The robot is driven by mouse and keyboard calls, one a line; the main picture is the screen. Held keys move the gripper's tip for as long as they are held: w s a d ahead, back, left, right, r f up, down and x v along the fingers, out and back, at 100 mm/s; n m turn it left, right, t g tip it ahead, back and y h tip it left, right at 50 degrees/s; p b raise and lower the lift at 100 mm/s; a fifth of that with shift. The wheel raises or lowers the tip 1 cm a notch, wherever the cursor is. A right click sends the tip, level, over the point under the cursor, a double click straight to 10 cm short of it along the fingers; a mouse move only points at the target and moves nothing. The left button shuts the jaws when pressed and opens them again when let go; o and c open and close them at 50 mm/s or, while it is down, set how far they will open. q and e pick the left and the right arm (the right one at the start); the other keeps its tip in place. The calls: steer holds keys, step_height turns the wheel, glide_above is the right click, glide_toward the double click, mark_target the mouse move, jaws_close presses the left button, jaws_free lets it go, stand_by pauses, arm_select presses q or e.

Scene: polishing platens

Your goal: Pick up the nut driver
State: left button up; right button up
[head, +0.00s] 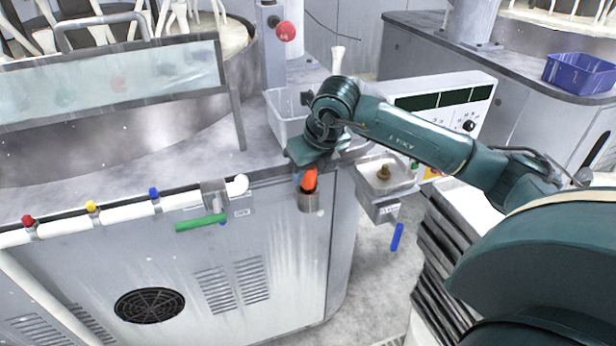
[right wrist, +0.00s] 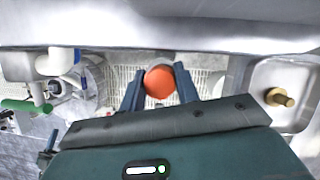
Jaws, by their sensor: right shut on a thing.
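The nut driver (head: 309,181) shows as an orange handle standing upright in a grey cup-like holder (head: 310,202) on the front of the machine cabinet. Its lower part is hidden in the holder. My right gripper (head: 308,170) is above the holder and shut on the handle. In the right wrist view the round orange end of the nut driver (right wrist: 159,82) sits between the two dark fingers of the right gripper (right wrist: 158,88). My left gripper is in neither view.
A white pipe (head: 100,221) with coloured valve knobs and a green handle (head: 201,222) runs along the cabinet front. A small metal tray (head: 370,190) with a brass fitting is right of the holder. A clear bin (head: 284,118) stands behind the gripper.

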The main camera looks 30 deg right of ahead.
steer(key=shift+r, duration=0.1)
steer(key=shift+r+p, duration=0.3)
steer(key=shift+r, duration=0.05)
step_height(320, 180, up, 5)
steer(key=p, duration=0.3)
step_height(320, 180, up, 3)
steer(key=shift+f+p, duration=0.1)
steer(key=shift+p, duration=0.95)
steer(key=shift+r+p, duration=0.3)
steer(key=shift+r, duration=0.4)
steer(key=shift+s+a+f+n, duration=0.15)
steer(key=shift+a+f+n, duration=0.2)
steer(key=shift+n, duration=0.35)
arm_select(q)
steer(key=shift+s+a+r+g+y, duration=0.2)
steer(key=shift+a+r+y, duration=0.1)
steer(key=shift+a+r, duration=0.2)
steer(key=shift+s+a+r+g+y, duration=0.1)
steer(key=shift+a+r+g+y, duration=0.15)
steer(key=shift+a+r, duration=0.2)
arm_select(e)
steer(key=s+a+f+n+g, duration=0.2)
steer(key=s+a+n+g, duration=0.2)
steer(key=n, duration=1.3)
steer(key=s+a+f+n+g, duration=0.3)
steer(key=s+a+n, duration=0.3)
steer(key=n, duration=1.1)
steer(key=shift+a+f+g, duration=0.15)
steer(key=shift+f+g, duration=0.2)
steer(key=shift+g, duration=0.55)
